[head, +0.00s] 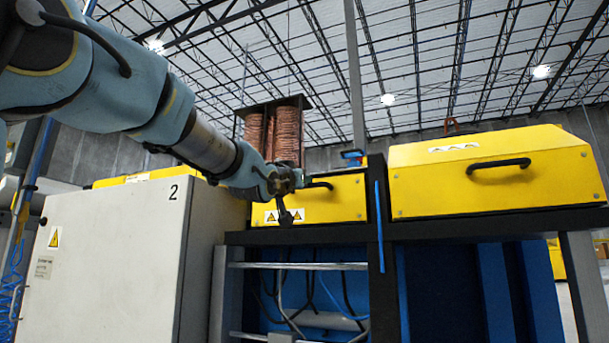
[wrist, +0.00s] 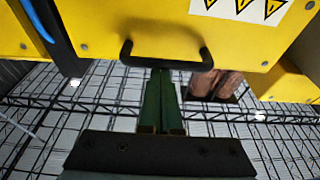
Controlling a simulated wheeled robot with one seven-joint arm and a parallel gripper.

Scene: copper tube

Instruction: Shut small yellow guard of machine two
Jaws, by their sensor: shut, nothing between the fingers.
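The small yellow guard (head: 345,200) of machine two sits above the dark frame, left of a larger yellow guard. It looks lowered, but I cannot tell whether it is fully shut. Its black handle (head: 320,185) is on the front face. My gripper (head: 300,178) is at the guard's upper left, close to the handle. In the wrist view the guard (wrist: 200,40) fills the upper part, inverted, with warning triangles. The shut, empty green fingers (wrist: 161,75) end at the handle (wrist: 128,52). I cannot tell whether they touch it.
A grey cabinet (head: 110,260) marked 2 stands at the left, below my arm. The larger yellow guard (head: 490,185) with a black handle is at the right. Copper coils (head: 288,135) rise behind the small guard. A grey post (head: 355,75) stands beside them.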

